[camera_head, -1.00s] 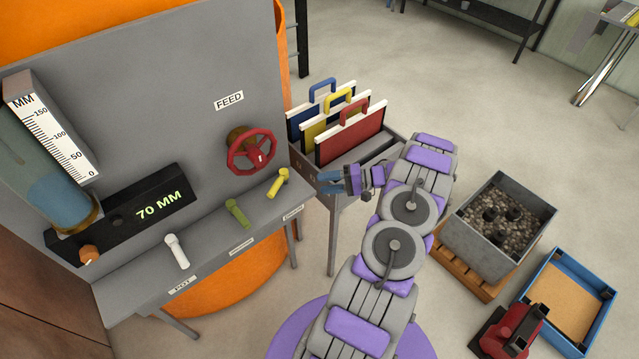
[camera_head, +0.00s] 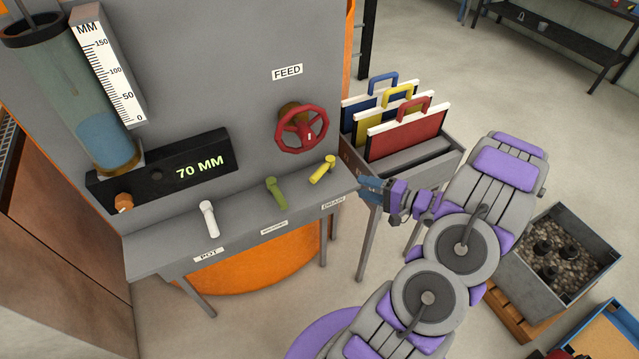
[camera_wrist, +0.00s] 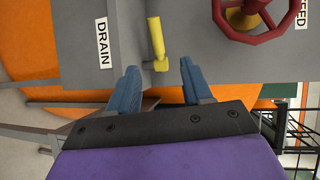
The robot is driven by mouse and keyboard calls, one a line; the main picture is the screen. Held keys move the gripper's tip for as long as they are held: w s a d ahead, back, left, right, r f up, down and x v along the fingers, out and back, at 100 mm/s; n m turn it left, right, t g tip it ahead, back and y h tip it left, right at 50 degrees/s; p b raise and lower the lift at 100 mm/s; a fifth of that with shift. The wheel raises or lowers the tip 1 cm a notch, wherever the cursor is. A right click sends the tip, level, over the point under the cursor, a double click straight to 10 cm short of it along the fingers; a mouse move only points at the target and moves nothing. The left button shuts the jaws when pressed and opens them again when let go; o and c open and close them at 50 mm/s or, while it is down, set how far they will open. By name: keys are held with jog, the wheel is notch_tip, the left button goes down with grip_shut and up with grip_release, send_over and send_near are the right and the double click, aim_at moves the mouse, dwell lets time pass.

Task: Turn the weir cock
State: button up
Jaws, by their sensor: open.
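Three cocks stand on the grey bench ledge (camera_head: 300,222): a white one (camera_head: 209,219) by the POT label, an olive-green one (camera_head: 277,191) in the middle, and a yellow one (camera_head: 322,170) by the DRAIN label. The middle label (camera_head: 274,228) is too small to read, so I cannot confirm which is the weir cock. My gripper (camera_head: 368,189) is open and empty, just right of the ledge's end. In the wrist view, the yellow cock (camera_wrist: 156,40) lies just beyond and between the open fingertips (camera_wrist: 159,68), apart from them.
A red FEED handwheel (camera_head: 302,128) is on the panel above the yellow cock. A rack (camera_head: 425,160) with blue, yellow and red framed boards stands close behind my gripper. A display (camera_head: 160,172) reads 70 MM. A stone-filled crate (camera_head: 520,285) is at right.

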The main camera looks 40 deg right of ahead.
aim_at(317, 176)
jog(key=shift+m+h, duration=0.3)
jog(key=shift+h, duration=0.2)
jog(key=b+x, duration=0.1)
jog(key=x, duration=0.4)
jog(key=b+x, duration=0.2)
jog(key=x, duration=0.4)
jog(key=a+b+x, duration=0.1)
jog(key=b+x, duration=0.1)
jog(key=x, duration=0.4)
jog(key=shift+s+f, duration=0.2)
jog(key=shift+f, duration=0.05)
jog(key=shift+a, duration=0.1)
grip_shut()
jog(key=shift+f, duration=0.1)
